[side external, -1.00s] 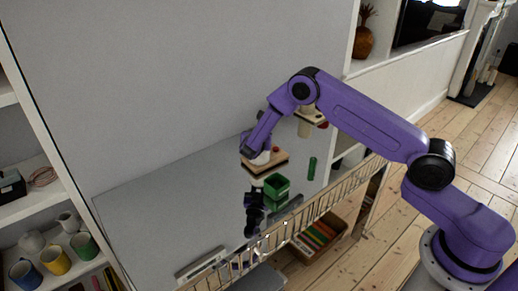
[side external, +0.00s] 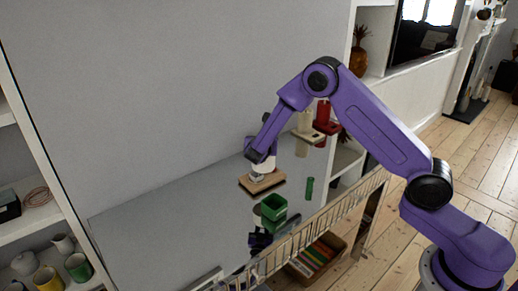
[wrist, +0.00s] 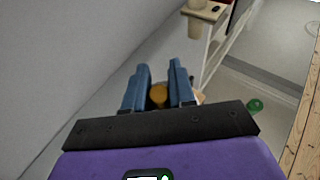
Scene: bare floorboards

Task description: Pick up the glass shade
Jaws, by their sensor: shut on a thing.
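My gripper (side external: 262,158) is low over a wooden board (side external: 262,187) on the grey surface. It is shut on a small whitish thing, which I take to be the glass shade (side external: 266,166). The shade is just above the board, and I cannot tell whether it still touches it. In the wrist view, the blue fingers of my gripper (wrist: 158,80) stand either side of an amber rounded thing (wrist: 158,95). The fingers and the purple wrist hide much of what is held.
A green box (side external: 273,207) and dark items lie in front of the board. A green cylinder (side external: 309,188) stands to the right. A wire rail (side external: 325,215) edges the surface.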

